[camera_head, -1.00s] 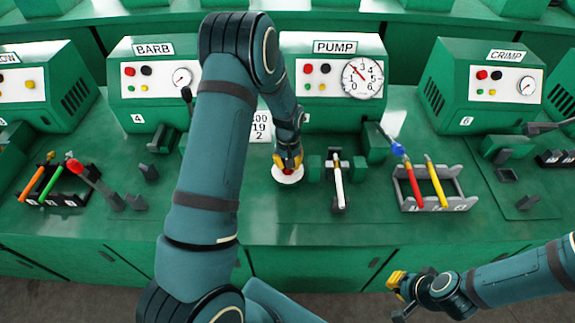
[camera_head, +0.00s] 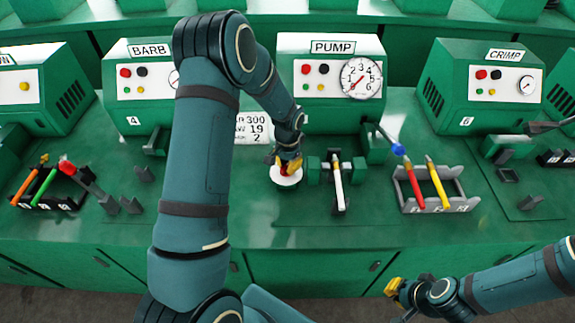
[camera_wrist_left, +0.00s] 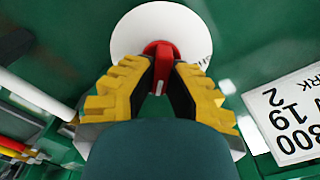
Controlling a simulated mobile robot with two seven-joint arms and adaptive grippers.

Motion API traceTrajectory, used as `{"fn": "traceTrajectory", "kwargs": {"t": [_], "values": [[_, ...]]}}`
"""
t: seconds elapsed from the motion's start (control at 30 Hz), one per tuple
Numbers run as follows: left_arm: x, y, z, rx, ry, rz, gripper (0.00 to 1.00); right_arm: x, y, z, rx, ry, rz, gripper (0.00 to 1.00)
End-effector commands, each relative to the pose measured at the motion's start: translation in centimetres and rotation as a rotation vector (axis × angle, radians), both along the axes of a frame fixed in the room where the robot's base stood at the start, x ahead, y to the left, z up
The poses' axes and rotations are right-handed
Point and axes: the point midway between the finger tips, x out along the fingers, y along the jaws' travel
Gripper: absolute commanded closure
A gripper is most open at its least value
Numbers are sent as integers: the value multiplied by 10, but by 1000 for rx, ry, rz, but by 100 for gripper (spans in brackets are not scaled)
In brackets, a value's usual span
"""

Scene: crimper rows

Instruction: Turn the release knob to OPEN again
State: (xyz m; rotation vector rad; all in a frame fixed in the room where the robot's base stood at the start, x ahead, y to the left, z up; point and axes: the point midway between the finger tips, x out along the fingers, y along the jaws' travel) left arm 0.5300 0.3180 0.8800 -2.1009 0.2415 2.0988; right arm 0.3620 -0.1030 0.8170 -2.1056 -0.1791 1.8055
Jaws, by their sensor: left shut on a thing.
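The release knob (camera_wrist_left: 162,58) is a red bar on a round white dial (camera_wrist_left: 128,38). In the left wrist view the bar stands nearly upright between my fingertips. Most of the dial's lettering is hidden. My left gripper (camera_wrist_left: 158,75) is shut on the knob with its yellow-padded fingers. In the head view the dial (camera_head: 286,181) lies on the green bench before the PUMP machine (camera_head: 330,110), with my left gripper (camera_head: 288,163) over it. My right gripper (camera_head: 400,292) hangs in front of the bench, away from everything; its opening is unclear.
Right of the dial, a white-handled tool (camera_head: 338,185) stands in a green clamp. A grey rack (camera_head: 462,203) holds a red and a yellow tool farther right. A white number card (camera_head: 252,127) is behind the dial. The PUMP gauge (camera_head: 362,77) faces me.

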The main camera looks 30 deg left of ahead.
Motion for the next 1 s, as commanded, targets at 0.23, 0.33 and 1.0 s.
{"fn": "traceTrajectory", "kwargs": {"t": [0.23, 0.33, 1.0], "values": [[-2, -1, -2, -2, 7, -24, 100, 0, 0, -1, 0, 1, 0, 100], [-2, -1, -2, -2, 7, -24, 100, 0, 0, -1, 0, 1, 0, 100], [0, 0, 4, 0, 0, -21, 56, 0, 0, -1, 0, 0, 0, 100]]}}
